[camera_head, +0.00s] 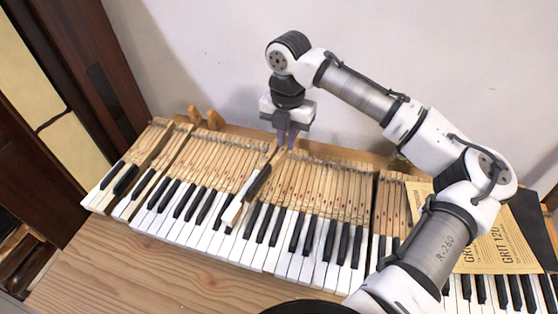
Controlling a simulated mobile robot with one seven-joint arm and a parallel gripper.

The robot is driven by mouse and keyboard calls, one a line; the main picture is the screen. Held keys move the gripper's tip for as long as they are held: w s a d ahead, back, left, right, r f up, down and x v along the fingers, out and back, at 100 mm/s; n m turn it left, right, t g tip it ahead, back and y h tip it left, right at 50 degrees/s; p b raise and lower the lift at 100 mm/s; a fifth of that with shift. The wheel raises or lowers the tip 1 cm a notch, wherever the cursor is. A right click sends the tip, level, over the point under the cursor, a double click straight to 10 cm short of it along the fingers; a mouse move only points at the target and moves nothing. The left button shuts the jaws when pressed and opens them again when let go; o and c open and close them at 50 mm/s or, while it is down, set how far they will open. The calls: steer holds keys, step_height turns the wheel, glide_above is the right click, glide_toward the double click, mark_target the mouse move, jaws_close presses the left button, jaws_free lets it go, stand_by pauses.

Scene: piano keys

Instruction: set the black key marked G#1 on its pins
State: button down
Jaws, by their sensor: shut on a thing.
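My gripper (287,142) points down over the back part of the keybed, behind the middle keys. Its fingers are shut on the rear wooden end of a key. That key has a black top (259,181) and a pale wooden stick running back to the fingers. It looks raised above the neighbouring keys and slants toward the lower left. The G#1 marking is too small to read. The pins beneath it are hidden, so I cannot tell whether the key touches them.
A row of piano keys (172,205) fills the keybed, with a gap near the left end. Two small wooden pieces (204,118) stand behind it at left. Tan sandpaper sheets (500,250) lie over the keys at right. Bare wooden table (130,270) is clear in front.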

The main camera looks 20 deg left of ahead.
steer(key=shift+r+p, duration=2.45)
steer(key=shift+r, duration=0.3)
